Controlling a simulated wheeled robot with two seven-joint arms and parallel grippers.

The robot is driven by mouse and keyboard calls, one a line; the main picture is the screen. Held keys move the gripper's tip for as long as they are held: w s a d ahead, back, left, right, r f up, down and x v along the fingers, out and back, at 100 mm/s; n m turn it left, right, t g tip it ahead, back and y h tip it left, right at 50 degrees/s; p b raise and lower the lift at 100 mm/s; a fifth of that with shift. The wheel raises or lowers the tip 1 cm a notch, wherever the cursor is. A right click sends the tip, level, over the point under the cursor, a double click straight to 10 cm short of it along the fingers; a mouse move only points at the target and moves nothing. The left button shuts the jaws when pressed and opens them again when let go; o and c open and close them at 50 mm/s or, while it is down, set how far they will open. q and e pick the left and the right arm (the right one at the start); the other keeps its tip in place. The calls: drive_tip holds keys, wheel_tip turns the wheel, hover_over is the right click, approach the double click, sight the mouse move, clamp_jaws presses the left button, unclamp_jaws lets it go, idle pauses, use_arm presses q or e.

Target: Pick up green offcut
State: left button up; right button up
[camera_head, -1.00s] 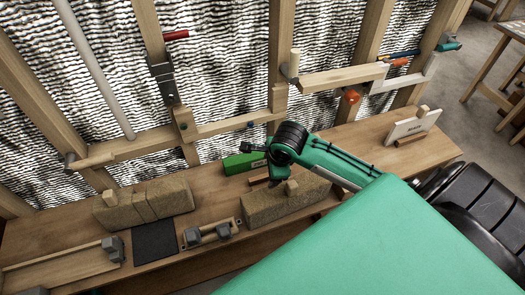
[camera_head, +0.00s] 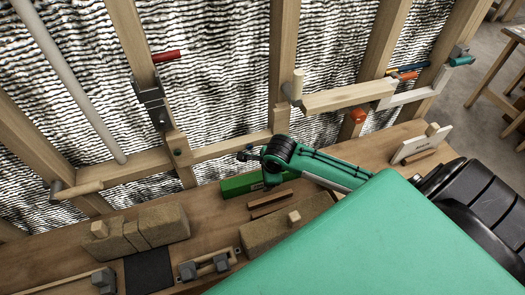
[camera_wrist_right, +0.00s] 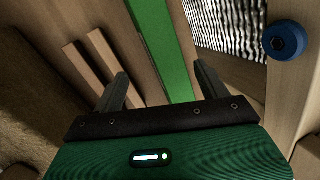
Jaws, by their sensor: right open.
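The green offcut (camera_head: 238,186) is a long green piece lying on the wooden bench near the wall frame, partly hidden by my right arm in the head view. My right gripper (camera_head: 268,177) is at the offcut's right part; its fingers are hard to make out there. In the right wrist view, the offcut (camera_wrist_right: 160,45) runs from the top down between the two spread fingers of my right gripper (camera_wrist_right: 162,88). The jaws are open and empty, and I cannot tell whether they reach down beside it. My left gripper is not in view.
Two brown wood strips (camera_head: 270,203) lie beside the offcut, near a tan block (camera_head: 262,235). More tan blocks (camera_head: 158,225) sit left. Wall studs (camera_head: 283,60) and a rail (camera_head: 232,145) stand close behind. A blue knob (camera_wrist_right: 284,41) is near the right finger.

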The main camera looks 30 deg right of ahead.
drive_tip(key=shift+x, duration=0.75)
drive_tip(key=shift+w+d+f+p, duration=0.15)
drive_tip(key=shift+w+f+p, duration=0.1)
drive_tip(key=shift+f+p, duration=0.15)
drive_tip(key=x, duration=0.3)
drive_tip(key=shift+w+d+f+p, duration=0.2)
drive_tip(key=shift+f+p, duration=0.05)
drive_tip(key=shift+p, duration=0.15)
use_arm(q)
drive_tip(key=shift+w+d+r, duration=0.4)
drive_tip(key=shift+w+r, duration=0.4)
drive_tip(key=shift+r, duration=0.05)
use_arm(e)
drive_tip(key=c, duration=1.5)
